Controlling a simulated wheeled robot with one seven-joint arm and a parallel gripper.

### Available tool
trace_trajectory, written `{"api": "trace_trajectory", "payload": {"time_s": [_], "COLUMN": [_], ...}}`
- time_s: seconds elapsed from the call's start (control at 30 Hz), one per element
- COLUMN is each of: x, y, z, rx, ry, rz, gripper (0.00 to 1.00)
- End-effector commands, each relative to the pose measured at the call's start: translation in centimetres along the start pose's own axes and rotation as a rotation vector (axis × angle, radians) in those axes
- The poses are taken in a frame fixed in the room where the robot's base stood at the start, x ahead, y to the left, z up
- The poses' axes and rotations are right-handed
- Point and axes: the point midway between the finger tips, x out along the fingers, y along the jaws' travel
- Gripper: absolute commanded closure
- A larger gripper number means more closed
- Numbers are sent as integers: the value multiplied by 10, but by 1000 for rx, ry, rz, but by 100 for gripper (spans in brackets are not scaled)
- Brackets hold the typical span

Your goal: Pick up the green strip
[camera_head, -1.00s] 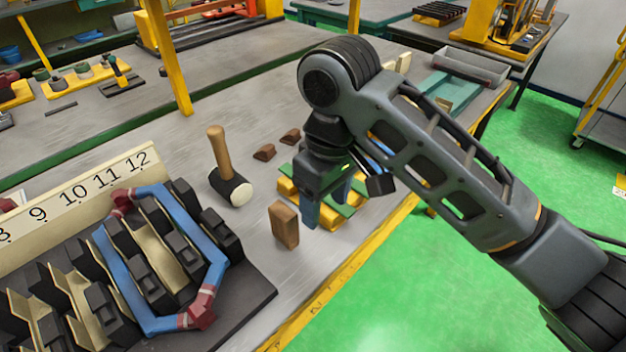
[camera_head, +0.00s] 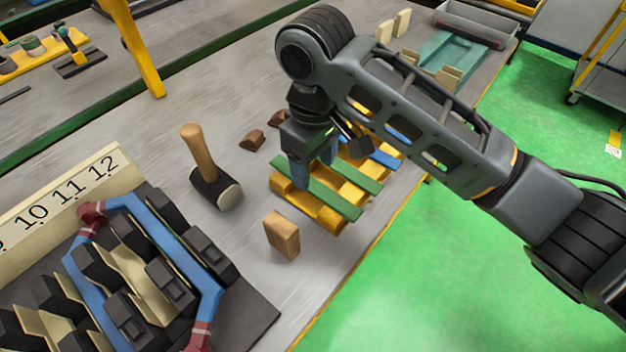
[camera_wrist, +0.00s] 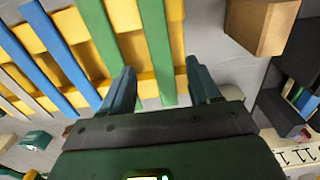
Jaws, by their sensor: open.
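Two green strips lie across yellow supports on the bench. The outer green strip (camera_head: 335,200) is nearest the wooden block, and the other green strip (camera_head: 358,178) lies beside it. The wrist view shows the outer strip (camera_wrist: 156,45) and the inner strip (camera_wrist: 98,35). My gripper (camera_head: 313,172) is over the left end of the supports, pointing down, open and empty. In the wrist view its fingers (camera_wrist: 160,85) stand apart, with the outer strip lined up between their tips. I cannot tell whether the tips are level with it.
Blue strips (camera_wrist: 52,50) lie alongside the green ones on the yellow supports (camera_head: 315,212). A wooden block (camera_head: 282,235) stands close by. A mallet (camera_head: 215,188), brown pieces (camera_head: 252,141) and a numbered slotted fixture (camera_head: 140,265) are to the left.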

Motion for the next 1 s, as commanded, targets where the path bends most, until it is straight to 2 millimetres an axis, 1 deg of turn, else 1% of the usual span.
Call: {"api": "trace_trajectory", "payload": {"time_s": [0.13,0.23,0.33,0.53,0.57,1.0], "x": [21,32,37,38,38,38], "y": [-1,-1,-1,-1,-1,-1], "z": [-1,-1,-1,-1,-1,-1], "rx": [1,1,0,0,0,0], "ry": [-3,-2,-1,-1,0,0], "rz": [-1,-1,-1,0,0,0], "gripper": [38,38,38,38,40,82]}}
